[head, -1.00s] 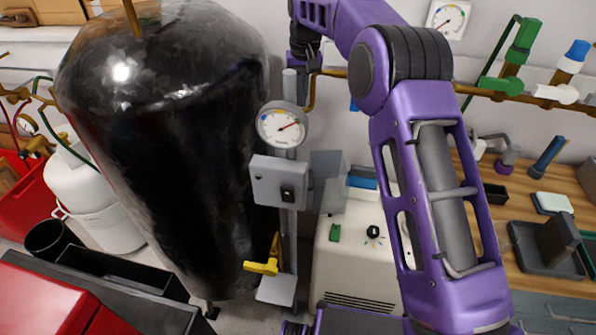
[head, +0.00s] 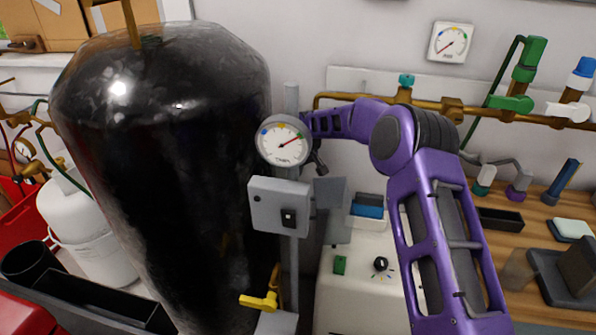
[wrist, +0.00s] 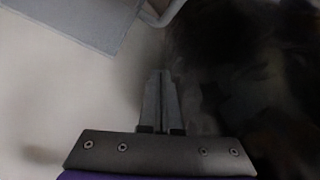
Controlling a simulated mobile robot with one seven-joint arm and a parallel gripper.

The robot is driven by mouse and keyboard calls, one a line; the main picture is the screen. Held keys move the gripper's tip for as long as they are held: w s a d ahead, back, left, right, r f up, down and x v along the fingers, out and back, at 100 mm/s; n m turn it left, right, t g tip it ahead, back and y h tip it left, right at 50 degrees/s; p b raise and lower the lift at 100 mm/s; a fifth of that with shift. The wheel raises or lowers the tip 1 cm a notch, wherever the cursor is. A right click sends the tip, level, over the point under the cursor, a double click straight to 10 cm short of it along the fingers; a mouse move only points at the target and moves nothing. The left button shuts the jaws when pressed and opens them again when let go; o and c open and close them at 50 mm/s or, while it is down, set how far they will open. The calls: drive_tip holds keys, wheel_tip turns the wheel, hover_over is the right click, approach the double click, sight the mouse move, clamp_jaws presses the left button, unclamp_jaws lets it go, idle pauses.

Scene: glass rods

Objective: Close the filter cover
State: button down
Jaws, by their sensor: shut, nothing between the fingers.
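A grey box with a black latch or switch (head: 279,205) is fixed to the grey post below the round gauge. A grey flat panel (head: 330,193) stands out at its right side; it looks like an open cover, but I cannot be sure it is the filter cover. My gripper is mostly hidden behind the gauge and post in the head view. In the wrist view my gripper (wrist: 161,98) is shut and empty, its fingers together. A grey flat panel with a bent bar (wrist: 85,20) shows at the upper left, apart from the fingertips.
A large black tank (head: 160,180) fills the left, close to the post. The round gauge (head: 284,141) sits above the box. A yellow valve handle (head: 260,301) is low on the post. A white machine (head: 360,285) stands behind, and brass pipes (head: 450,108) run along the wall.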

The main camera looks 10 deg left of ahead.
drive_tip(key=shift+s+d+f, duration=0.35)
drive_tip(key=shift+f, duration=0.3)
drive_tip(key=shift+s+d+f, duration=0.3)
drive_tip(key=shift+f, duration=0.4)
drive_tip(key=shift+s+d+f, duration=0.35)
drive_tip(key=shift+f, duration=0.3)
